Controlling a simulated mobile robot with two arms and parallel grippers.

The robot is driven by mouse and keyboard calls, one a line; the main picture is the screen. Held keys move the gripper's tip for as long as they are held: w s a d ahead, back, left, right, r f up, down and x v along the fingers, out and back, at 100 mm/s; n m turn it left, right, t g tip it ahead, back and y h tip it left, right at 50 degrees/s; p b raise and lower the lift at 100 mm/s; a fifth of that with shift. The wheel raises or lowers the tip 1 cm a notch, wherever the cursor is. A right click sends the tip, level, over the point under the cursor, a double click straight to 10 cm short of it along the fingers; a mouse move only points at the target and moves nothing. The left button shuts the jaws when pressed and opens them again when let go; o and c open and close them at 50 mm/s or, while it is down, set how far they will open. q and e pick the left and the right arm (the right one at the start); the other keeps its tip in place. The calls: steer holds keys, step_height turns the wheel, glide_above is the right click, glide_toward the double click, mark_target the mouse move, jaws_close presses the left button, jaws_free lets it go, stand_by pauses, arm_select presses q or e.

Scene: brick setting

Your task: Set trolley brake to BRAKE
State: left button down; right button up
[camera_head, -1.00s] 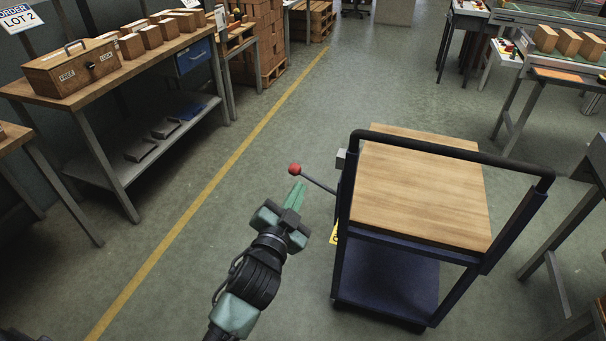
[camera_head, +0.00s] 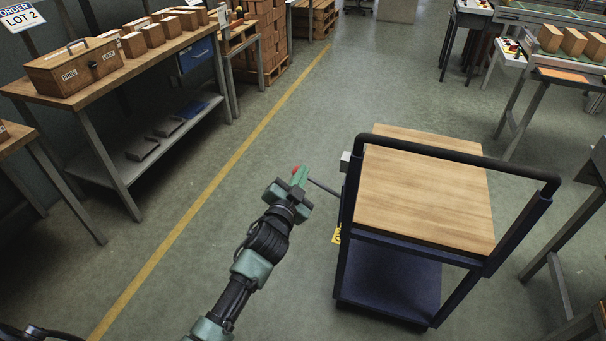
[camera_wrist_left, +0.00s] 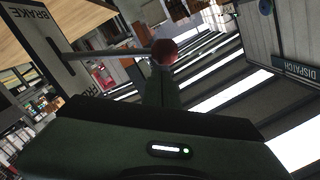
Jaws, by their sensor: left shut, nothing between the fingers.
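The trolley (camera_head: 425,195) has a wooden top, a blue lower deck and a black push handle. A brake lever (camera_head: 324,188) sticks out from its left side and ends in a red knob (camera_head: 296,170). My left gripper (camera_head: 300,176) is shut and empty, with its fingertips at the knob, which they partly hide in the head view. In the left wrist view the red knob (camera_wrist_left: 165,51) shows just beyond the fingertips (camera_wrist_left: 161,72); I cannot tell whether they touch. A plate marked BRAKE (camera_wrist_left: 38,35) is at the upper left there. My right gripper is not in view.
A workbench (camera_head: 120,70) with a wooden box and several wooden blocks stands at the left. A yellow floor line (camera_head: 215,185) runs between it and the trolley. More benches (camera_head: 545,75) stand at the right. The floor left of the trolley is clear.

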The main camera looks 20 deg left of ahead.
arm_select(q)
steer(key=shift+w+f, duration=0.1)
steer(key=shift+f, duration=0.05)
steer(key=shift+a+f+n, duration=0.2)
steer(key=shift+f+n, duration=0.05)
steer(key=shift+n, duration=0.05)
step_height(320, 180, down, 11)
steer(key=a+n+h+b, duration=0.1)
steer(key=n+b, duration=0.3)
steer(key=n, duration=0.5)
steer(key=shift+a+r, duration=0.2)
steer(key=shift+a, duration=0.4)
steer(key=shift+f, duration=0.15)
